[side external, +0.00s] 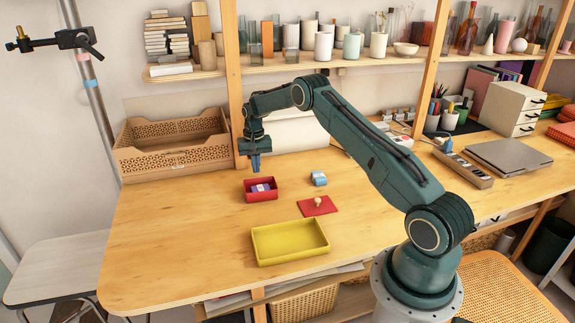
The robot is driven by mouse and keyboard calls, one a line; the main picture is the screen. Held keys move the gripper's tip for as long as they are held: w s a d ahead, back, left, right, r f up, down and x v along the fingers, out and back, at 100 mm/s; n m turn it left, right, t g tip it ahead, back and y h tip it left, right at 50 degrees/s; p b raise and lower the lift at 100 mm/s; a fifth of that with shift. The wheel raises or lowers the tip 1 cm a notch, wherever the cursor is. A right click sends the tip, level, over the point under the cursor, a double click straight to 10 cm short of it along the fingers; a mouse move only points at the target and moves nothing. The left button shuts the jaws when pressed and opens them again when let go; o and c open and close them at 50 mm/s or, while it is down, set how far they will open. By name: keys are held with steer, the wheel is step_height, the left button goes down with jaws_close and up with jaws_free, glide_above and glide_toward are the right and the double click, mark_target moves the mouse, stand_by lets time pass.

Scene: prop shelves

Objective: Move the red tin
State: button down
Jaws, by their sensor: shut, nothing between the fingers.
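A small red open box (262,194), likely the red tin, stands on the wooden table with a purple and white item (261,188) inside it. A flat red lid (317,206) with a pale round knob lies on the table to its right, apart from it. My gripper (255,171) points down just above the box's back left part. Its fingers look shut and empty. Whether the fingertips touch the box or hang behind its rim, I cannot tell.
A yellow tray (290,254) lies empty in front of the box. A small blue and white item (319,178) sits behind the lid. A wooden crate (172,161) stands at the back left. The table's left part (160,245) is clear.

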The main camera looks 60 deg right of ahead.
mark_target(263, 200)
steer(key=shift+f, duration=0.85)
steer(key=shift+s+a+r, duration=0.2)
steer(key=shift+s+a, duration=0.15)
steer(key=shift+a, duration=0.05)
steer(key=shift+s+a, duration=1)
steer(key=shift+a, duration=0.1)
steer(key=shift+s+a, duration=2.15)
steer(key=shift+a, duration=0.25)
steer(key=shift+s+a, duration=2.1)
steer(key=shift+a, duration=0.25)
steer(key=shift+w+d, duration=0.1)
steer(key=shift+w+d, duration=1.2)
steer(key=shift+d, duration=0.2)
step_height(263, 200, up, 10)
